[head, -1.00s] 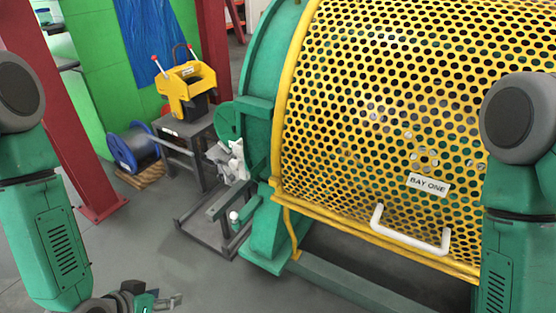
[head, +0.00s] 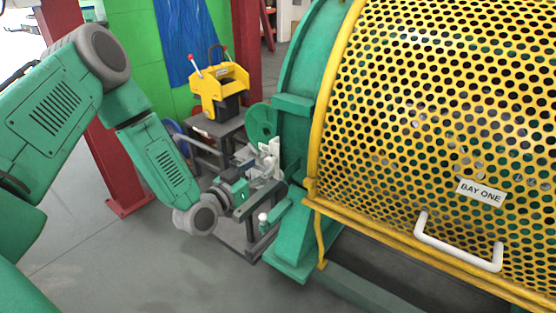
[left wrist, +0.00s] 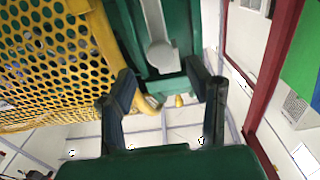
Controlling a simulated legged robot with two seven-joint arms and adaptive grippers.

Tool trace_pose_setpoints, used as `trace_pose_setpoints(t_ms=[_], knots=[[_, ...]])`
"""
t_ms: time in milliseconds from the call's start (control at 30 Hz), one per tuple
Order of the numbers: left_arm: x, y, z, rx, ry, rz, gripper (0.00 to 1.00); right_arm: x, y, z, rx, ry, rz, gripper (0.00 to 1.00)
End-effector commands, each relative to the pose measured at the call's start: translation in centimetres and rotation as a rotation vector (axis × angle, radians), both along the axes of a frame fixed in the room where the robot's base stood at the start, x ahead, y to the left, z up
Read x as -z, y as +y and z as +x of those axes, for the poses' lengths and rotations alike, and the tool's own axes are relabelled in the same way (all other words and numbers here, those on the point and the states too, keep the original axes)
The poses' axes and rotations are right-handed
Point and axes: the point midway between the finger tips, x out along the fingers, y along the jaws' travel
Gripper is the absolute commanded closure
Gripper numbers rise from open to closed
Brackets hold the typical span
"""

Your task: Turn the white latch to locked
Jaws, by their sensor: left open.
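In the left wrist view, a white lever (left wrist: 157,28) with a rounded end, which looks like the latch, lies against a green housing (left wrist: 128,30). My left gripper (left wrist: 160,75) is open, with its fingers spread to either side below the rounded end. I see no contact. In the head view my left gripper (head: 264,190) is beside the green frame left of the yellow guard, in front of a pale white part (head: 268,150). I cannot tell if that part is the same lever. My right gripper is not in view.
The perforated yellow guard (head: 420,110) has a white handle (head: 455,250) and a BAY ONE sign (head: 481,192). A white knob (head: 263,218) stands just below my left gripper. A yellow device (head: 217,88) sits on a grey stand. The floor (head: 140,260) at lower left is clear.

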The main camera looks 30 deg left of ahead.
Motion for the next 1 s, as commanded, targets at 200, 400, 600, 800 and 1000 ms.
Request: trace_pose_setpoints(t_ms=[200, 400, 600, 800, 1000], knots=[[0.1, -0.4, 4.3, 0.0, -0.001, 0.0, 0.55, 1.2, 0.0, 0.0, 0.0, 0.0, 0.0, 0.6], [0.0, -0.7, 6.6, 0.001, 0.001, 0.001, 0.55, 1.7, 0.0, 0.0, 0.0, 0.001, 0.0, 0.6], [0.0, -0.7, 7.1, 0.0, 0.002, 0.0, 0.55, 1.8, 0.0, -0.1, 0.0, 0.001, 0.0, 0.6], [0.0, -0.6, 7.1, 0.0, 0.002, -0.001, 0.62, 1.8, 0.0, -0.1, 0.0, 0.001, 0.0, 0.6], [0.0, -0.6, 7.1, 0.0, 0.002, -0.001, 1.0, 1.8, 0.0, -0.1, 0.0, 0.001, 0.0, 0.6]])
